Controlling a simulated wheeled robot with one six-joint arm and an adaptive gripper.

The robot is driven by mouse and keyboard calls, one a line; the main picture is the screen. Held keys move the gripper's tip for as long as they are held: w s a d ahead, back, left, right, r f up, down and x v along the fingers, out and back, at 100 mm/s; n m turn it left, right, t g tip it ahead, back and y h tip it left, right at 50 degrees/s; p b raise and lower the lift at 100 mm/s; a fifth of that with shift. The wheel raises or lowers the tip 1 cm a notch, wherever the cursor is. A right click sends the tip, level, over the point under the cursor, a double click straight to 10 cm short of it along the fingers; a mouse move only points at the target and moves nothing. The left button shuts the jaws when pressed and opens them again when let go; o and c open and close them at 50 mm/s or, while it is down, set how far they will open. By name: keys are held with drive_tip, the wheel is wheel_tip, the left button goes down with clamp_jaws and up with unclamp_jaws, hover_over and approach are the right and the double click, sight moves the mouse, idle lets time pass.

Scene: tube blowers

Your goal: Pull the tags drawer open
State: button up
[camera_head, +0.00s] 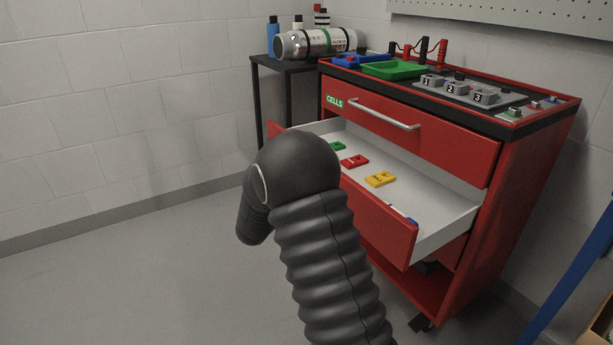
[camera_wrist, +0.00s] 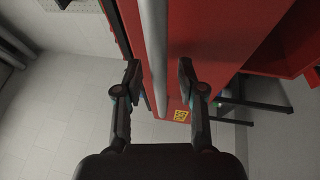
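The tags drawer (camera_head: 385,225), a red-fronted drawer with a pale inside, stands pulled well out below the closed cells drawer (camera_head: 425,125). Green, red (camera_head: 354,161), yellow (camera_head: 380,179) and blue tags lie inside it. In the wrist view, a grey bar handle (camera_wrist: 155,45) runs along a red drawer front (camera_wrist: 207,45) with a small yellow label (camera_wrist: 181,115). My gripper (camera_wrist: 158,70) is open, with one finger on each side of the handle and gaps visible beside it. In the head view my arm hides the gripper and this handle.
The red cabinet's top holds a green tray (camera_head: 395,70), a blue tray (camera_head: 358,61) and numbered grey blocks (camera_head: 456,88). A dark side table with a metal cylinder (camera_head: 315,42) stands to its left. A blue bar (camera_head: 572,275) is at right. The floor at left is clear.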

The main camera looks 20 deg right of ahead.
drive_tip(key=v, duration=1.2)
